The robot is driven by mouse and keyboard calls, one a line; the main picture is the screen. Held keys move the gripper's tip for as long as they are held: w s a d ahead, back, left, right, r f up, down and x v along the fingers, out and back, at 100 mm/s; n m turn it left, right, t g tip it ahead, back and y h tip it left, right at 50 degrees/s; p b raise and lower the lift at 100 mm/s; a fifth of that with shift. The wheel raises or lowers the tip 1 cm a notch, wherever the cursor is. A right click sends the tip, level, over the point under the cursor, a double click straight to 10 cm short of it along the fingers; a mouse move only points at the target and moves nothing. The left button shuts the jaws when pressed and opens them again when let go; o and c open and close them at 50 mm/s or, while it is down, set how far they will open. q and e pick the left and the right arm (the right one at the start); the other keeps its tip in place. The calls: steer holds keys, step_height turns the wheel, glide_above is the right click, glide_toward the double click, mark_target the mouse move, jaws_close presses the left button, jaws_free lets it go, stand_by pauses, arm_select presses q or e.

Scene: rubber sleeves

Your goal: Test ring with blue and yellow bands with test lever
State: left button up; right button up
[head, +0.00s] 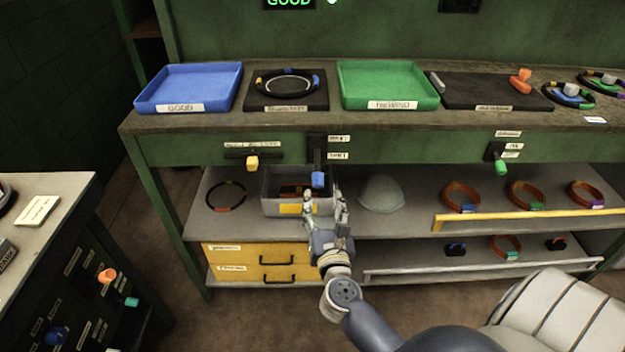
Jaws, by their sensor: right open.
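The black ring with blue and yellow bands (266,93) lies flat on a dark test plate (254,102) on the bench top, between the blue and green trays. A lever with a blue knob (318,179) hangs from the bench front below the plate, with small labels beside it; I take it to be the test lever. My right gripper (323,202) is open, its fingertips just below the blue knob; I cannot tell whether they touch it. My left gripper is not in view.
A blue tray (150,104) labelled GOOD and a green tray (350,103) flank the plate. A yellow-knobbed lever (252,163) and a green-knobbed lever (502,165) are on the bench front. A grey bin (270,207) sits on the shelf behind my gripper. A sign (289,3) above reads GOOD.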

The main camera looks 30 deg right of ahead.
mark_target(319, 185)
steer(key=x, duration=0.9)
steer(key=shift+w+d+p, duration=0.2)
steer(key=shift+w+p, duration=0.1)
steer(key=shift+p, duration=0.1)
jaws_close()
